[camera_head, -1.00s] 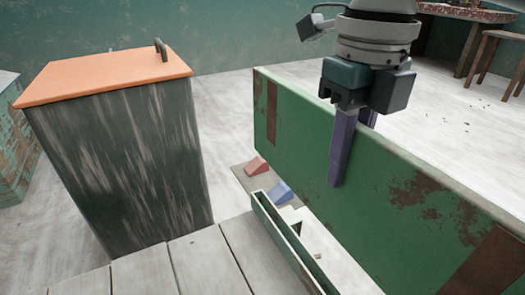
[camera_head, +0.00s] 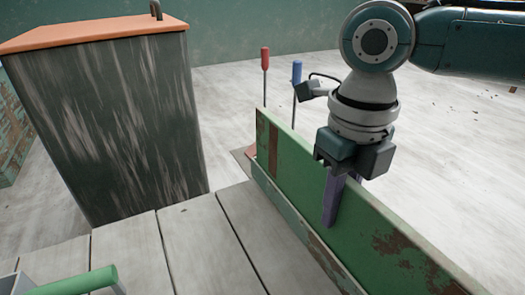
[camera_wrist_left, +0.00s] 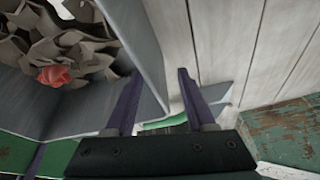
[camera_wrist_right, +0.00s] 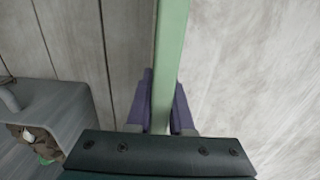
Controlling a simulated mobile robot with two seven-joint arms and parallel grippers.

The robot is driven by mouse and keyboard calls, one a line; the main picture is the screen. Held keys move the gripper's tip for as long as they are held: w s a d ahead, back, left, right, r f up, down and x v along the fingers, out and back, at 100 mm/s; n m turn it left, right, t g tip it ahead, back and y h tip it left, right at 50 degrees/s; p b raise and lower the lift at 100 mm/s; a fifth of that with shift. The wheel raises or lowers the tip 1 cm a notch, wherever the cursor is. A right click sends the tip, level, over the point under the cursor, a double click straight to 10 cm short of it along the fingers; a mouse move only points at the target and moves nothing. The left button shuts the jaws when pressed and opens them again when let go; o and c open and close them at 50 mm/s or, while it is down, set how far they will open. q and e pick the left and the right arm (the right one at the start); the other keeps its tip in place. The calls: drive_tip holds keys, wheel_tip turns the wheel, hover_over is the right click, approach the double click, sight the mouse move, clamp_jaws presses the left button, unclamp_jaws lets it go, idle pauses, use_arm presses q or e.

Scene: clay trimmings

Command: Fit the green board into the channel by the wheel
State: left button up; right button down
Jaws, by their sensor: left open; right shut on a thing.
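The green board (camera_head: 285,160), with rusty brown patches, stands on edge along the right side of the plank deck. My right gripper (camera_head: 332,205) is shut on its upper edge; the right wrist view shows the fingers (camera_wrist_right: 163,82) on both sides of the board's pale green edge (camera_wrist_right: 172,40). A narrow pale green rail (camera_head: 284,215), seemingly the channel's near wall, runs along the deck edge. The board's lower edge is hidden behind it, so its seating is unclear. My left gripper (camera_wrist_left: 158,75) is open beside a grey bin wall. I cannot make out the wheel.
A dark scuffed cabinet (camera_head: 105,120) with an orange top stands left. Red (camera_head: 265,60) and blue (camera_head: 297,73) handled rods rise beyond the board. The grey bin (camera_wrist_left: 152,40) holds clay trimmings (camera_wrist_left: 70,45) and a reddish lump (camera_wrist_left: 54,76).

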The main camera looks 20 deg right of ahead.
idle(0.3)
drive_tip(key=c, duration=0.8)
unclamp_jaws()
drive_tip(key=shift+f, duration=0.1)
use_arm(q)
wheel_tip(320, 180, up, 8)
drive_tip(key=p, duration=0.8)
drive_tip(key=shift+w+d, duration=0.1)
use_arm(e)
wheel_tip(320, 180, up, 12)
drive_tip(key=shift+w+f, duration=0.1)
drive_tip(key=shift+f, duration=0.1)
use_arm(q)
drive_tip(key=shift+r, duration=0.15)
use_arm(e)
drive_tip(key=shift+r, duration=0.4)
use_arm(q)
drive_tip(key=shift+p, duration=0.3)
